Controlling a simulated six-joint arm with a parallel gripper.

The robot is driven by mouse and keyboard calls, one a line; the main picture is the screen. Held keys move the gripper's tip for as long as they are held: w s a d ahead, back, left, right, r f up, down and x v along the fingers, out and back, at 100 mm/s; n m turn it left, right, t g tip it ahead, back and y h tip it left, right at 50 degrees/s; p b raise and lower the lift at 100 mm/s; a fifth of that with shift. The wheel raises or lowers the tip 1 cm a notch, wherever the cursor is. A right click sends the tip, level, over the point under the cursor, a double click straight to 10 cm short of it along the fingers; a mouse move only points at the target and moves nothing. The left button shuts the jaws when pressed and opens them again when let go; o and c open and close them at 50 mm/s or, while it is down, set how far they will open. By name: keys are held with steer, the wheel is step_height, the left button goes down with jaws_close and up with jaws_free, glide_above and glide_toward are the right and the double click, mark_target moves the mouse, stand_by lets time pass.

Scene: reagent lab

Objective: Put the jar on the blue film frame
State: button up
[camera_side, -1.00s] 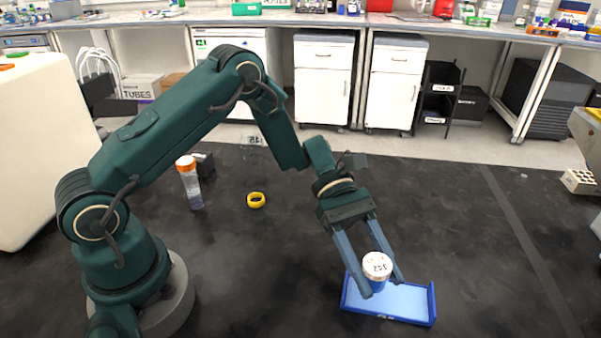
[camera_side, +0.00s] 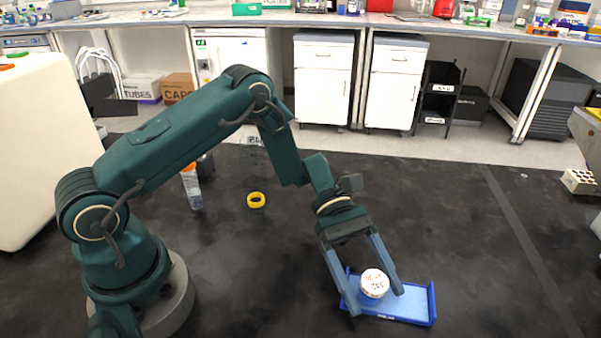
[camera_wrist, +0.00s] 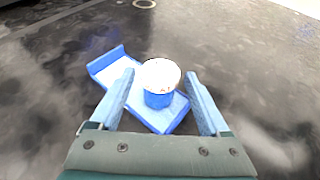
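The jar (camera_side: 374,283) has a white lid with printed marks and a blue body. It stands upright on the left part of the blue film frame (camera_side: 415,303), a shallow tray with raised ends. My gripper (camera_side: 376,304) is open, with one finger on each side of the jar. In the wrist view, gaps show between the jar (camera_wrist: 158,97) and both fingers of my gripper (camera_wrist: 160,74). The film frame (camera_wrist: 113,71) runs diagonally under the jar there. The jar hides part of the frame's surface.
A yellow ring (camera_side: 256,200) lies on the dark table (camera_side: 450,220) further back. An orange-capped tube (camera_side: 192,187) stands left of it, partly behind my arm. A pale rack (camera_side: 578,181) sits at the far right. The table around the film frame is clear.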

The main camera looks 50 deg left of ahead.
steer(key=v, duration=1.2)
steer(key=shift+r, duration=0.4)
steer(key=s+a+r+m+t+y, duration=0.4)
steer(key=s+r+m+t+y, duration=0.4)
steer(key=s+m+y, duration=0.5)
steer(key=shift+s+a+r+m+t, duration=0.25)
steer(key=shift+s+r+m+t, duration=0.05)
steer(key=shift+s+r+m, duration=0.75)
steer(key=shift+w+f, duration=0.1)
steer(key=shift+f, duration=0.05)
